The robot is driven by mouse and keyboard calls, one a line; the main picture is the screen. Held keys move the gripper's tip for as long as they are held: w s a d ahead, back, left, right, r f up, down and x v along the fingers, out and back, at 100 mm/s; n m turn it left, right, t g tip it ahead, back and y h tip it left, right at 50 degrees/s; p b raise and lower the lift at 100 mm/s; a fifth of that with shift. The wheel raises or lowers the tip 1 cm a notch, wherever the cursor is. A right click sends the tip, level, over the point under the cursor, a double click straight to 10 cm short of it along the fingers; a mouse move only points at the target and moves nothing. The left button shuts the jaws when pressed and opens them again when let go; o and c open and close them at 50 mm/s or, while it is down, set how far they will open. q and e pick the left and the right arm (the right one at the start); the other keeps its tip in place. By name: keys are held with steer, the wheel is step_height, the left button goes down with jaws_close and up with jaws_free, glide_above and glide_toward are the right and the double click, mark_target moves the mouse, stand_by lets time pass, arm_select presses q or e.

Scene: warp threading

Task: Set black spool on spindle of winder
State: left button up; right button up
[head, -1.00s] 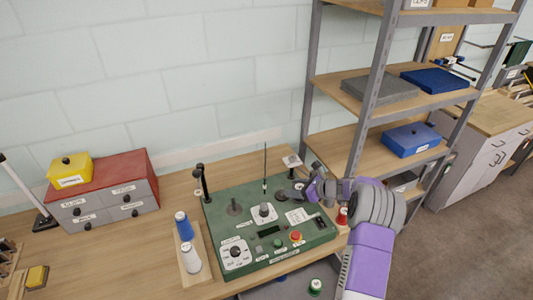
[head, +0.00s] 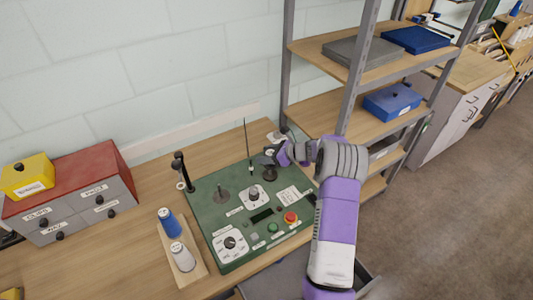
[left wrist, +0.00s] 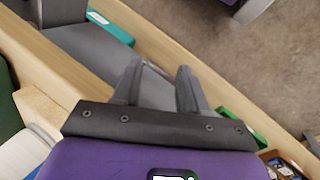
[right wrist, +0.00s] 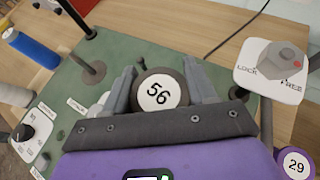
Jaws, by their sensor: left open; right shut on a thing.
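The black spool (right wrist: 160,92), with a white top marked 56, sits between the fingers of my right gripper (right wrist: 156,92), which is shut on it. In the head view my right gripper (head: 275,158) is over the right back part of the green winder (head: 213,223). A bare spindle with a round base (head: 220,195) stands at the winder's left; it also shows in the right wrist view (right wrist: 90,72). I cannot tell whether the spool touches a spindle beneath it. My left gripper (left wrist: 158,90) is open and empty, outside the head view.
Blue (head: 169,222) and white (head: 181,256) spools stand on a wooden tray left of the winder. A lock/free switch (right wrist: 270,68) is close to my right gripper. Shelving (head: 300,100) stands behind my right arm.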

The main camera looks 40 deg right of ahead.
steer(key=shift+f+b, duration=1.75)
steer(key=shift+f, duration=0.6)
steer(key=shift+f+b, duration=0.55)
steer(key=shift+f, duration=0.15)
steer(key=o, duration=1.1)
steer(key=shift+o, duration=0.2)
steer(key=shift+r, duration=0.1)
steer(key=v, duration=0.7)
steer(key=shift+s+d+r, duration=0.1)
steer(key=shift+s, duration=0.15)
